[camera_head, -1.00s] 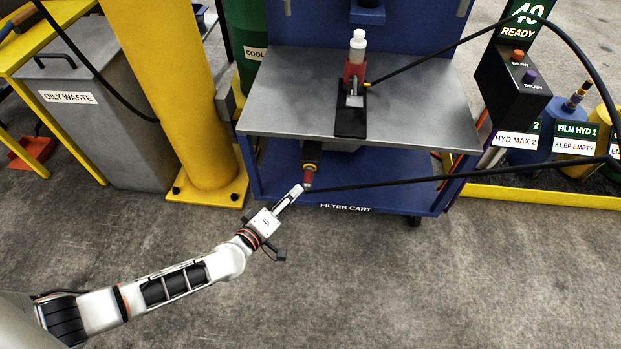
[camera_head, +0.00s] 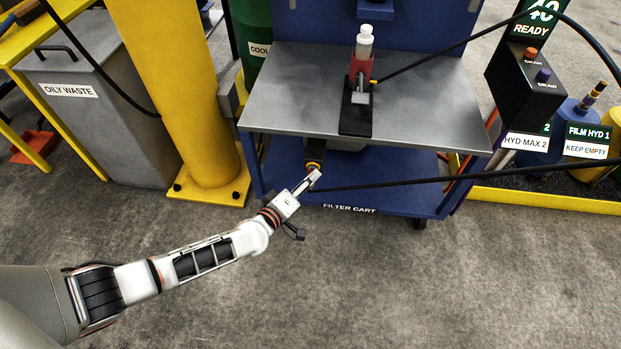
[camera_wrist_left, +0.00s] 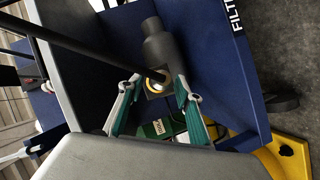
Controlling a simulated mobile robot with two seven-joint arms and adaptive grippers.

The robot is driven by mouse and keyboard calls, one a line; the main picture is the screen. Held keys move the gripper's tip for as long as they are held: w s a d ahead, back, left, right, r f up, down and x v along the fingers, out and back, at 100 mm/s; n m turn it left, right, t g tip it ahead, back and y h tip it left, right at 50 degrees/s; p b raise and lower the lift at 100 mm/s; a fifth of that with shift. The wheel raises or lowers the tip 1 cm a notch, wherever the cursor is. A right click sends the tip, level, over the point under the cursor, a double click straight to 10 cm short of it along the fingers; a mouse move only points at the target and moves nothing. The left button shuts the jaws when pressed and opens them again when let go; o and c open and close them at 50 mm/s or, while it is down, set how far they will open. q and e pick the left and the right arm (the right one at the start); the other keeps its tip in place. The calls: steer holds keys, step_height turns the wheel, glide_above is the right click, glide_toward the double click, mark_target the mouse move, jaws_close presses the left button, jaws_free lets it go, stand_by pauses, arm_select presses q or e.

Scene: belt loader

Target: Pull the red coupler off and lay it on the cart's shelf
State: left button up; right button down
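The red coupler is mostly hidden behind my left gripper (camera_head: 315,178) in the head view. The orange-yellow ring (camera_head: 314,166) above it shows under the cart's shelf (camera_head: 290,100). In the left wrist view, my left gripper (camera_wrist_left: 158,95) has its teal-padded fingers spread, one on each side of a dark grey fitting (camera_wrist_left: 162,50) with a yellow ring (camera_wrist_left: 156,88). A black hose end crosses there. I cannot tell whether the fingers touch anything. My right gripper is not in view.
A red holder (camera_head: 361,68) with a white-capped bottle (camera_head: 364,42) stands on a black plate on the shelf. The left and right parts of the shelf are bare. A black hose (camera_head: 400,183) runs right from the gripper. A yellow post (camera_head: 185,90) stands left of the cart.

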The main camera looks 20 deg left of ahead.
mark_target(308, 192)
arm_select(q)
jaws_close()
steer(key=shift+s+d+p, duration=0.25)
steer(key=shift+s+p, duration=0.15)
steer(key=shift+s, duration=0.35)
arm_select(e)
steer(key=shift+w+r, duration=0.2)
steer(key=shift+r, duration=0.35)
arm_select(q)
steer(key=shift+s+d+r+p, duration=0.1)
steer(key=shift+s+d+p, duration=0.15)
steer(key=shift+s, duration=0.4)
steer(key=shift+s+d+p, duration=0.1)
steer(key=shift+s+p, duration=0.15)
steer(key=shift+s, duration=0.35)
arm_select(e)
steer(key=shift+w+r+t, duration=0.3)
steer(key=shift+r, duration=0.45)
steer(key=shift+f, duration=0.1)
